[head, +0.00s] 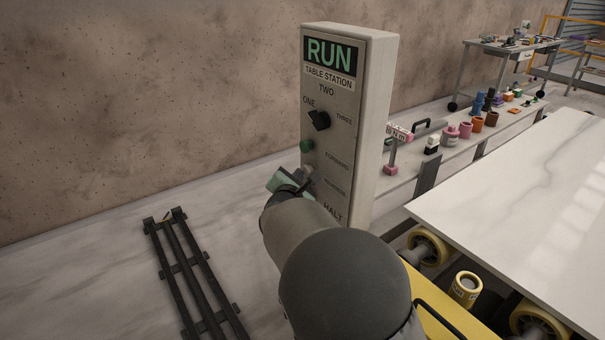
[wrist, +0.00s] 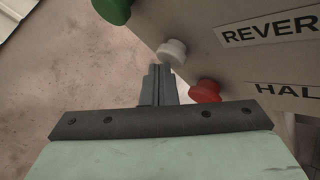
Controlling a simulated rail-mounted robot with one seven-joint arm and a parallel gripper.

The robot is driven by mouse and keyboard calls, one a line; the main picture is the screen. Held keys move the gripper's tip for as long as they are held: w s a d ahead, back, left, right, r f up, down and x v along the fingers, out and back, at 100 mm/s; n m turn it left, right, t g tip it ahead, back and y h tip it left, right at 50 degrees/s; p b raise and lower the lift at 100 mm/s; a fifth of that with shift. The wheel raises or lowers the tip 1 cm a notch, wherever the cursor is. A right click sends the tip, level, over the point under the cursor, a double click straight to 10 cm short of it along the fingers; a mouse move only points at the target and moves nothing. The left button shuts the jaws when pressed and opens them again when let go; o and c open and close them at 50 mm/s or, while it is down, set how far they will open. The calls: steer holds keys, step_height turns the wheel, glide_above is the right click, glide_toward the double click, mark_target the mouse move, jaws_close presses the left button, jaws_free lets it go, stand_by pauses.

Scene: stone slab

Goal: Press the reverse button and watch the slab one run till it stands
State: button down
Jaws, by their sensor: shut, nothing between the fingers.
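The control box (head: 345,130) stands upright by the wall, its display (head: 328,54) reading RUN in green. In the wrist view the white button (wrist: 172,52) lines up with the REVERSE label (wrist: 268,29). The green button (wrist: 113,9) is at upper left and the red button (wrist: 205,91), by the HALT label, is lower right. My gripper (wrist: 160,70) is shut and empty, its tips right at the white button; I cannot tell whether they touch. In the head view my gripper (head: 304,187) partly hides the lower buttons. The white slab (head: 520,190) lies flat on yellow rollers at right.
A selector knob (head: 318,120) sits above the green button. A yellow can (head: 466,288) stands beside the rollers. A ledge (head: 400,185) with several small coloured items runs behind the slab. A dark rail frame (head: 185,265) lies at left; floor around it is clear.

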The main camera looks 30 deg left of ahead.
steer(key=shift+s+a, duration=0.3)
steer(key=shift+s, duration=0.55)
steer(key=s, duration=0.1)
steer(key=s+a, duration=0.1)
steer(key=s, duration=0.1)
steer(key=s+a, duration=0.1)
steer(key=shift+s, duration=0.3)
stand_by(0.7)
